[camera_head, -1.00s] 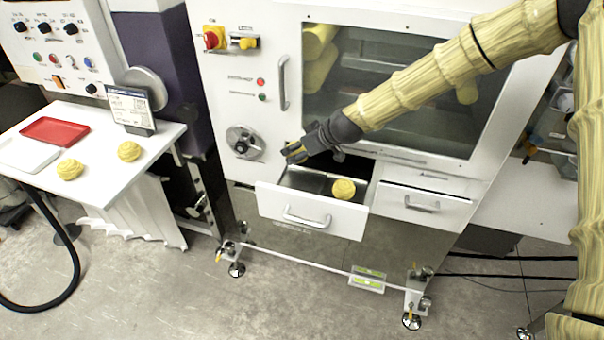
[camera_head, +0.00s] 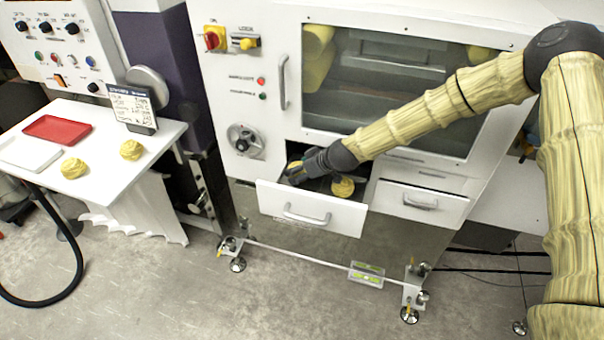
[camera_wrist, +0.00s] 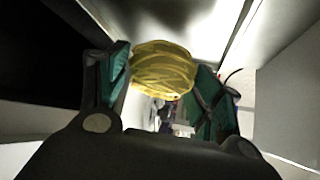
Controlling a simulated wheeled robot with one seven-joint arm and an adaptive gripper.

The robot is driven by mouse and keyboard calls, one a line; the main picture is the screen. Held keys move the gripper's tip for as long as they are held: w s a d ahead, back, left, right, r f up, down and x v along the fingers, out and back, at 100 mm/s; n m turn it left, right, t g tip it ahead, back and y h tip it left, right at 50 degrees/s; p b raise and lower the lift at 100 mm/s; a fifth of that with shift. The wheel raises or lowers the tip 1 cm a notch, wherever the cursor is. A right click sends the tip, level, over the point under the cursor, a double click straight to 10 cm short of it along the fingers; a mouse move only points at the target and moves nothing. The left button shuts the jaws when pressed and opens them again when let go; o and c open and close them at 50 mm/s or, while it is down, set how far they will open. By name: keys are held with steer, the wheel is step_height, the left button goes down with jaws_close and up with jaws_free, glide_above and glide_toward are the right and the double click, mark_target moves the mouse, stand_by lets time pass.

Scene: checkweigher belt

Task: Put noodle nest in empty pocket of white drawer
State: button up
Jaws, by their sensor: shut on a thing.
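My gripper (camera_head: 297,172) is shut on a yellow noodle nest (camera_head: 294,165), which sits between its two fingers in the wrist view (camera_wrist: 162,70). The gripper and nest are at the left part of the open white drawer (camera_head: 272,200). Another yellow nest (camera_head: 342,188) lies in the right part of the drawer. The wrist hides part of the drawer's inside. I cannot tell whether the held nest touches the drawer floor.
A white side table at left holds two more nests (camera_head: 74,168) (camera_head: 131,150), a red tray (camera_head: 57,129), a white tray (camera_head: 28,154) and a small display (camera_head: 133,107). A shut drawer (camera_head: 420,203) is right of the open one. The machine's window (camera_head: 390,85) is above.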

steer(key=shift+d+f+p, duration=0.15)
steer(key=shift+f+p, duration=0.35)
steer(key=shift+f, duration=0.65)
steer(key=shift+f, duration=0.2)
steer(key=o, duration=1.2)
steer(key=shift+c, duration=0.2)
steer(key=shift+r, duration=0.25)
steer(key=b+v, duration=0.2)
steer(key=v, duration=1)
steer(key=shift+w+d+f, duration=0.1)
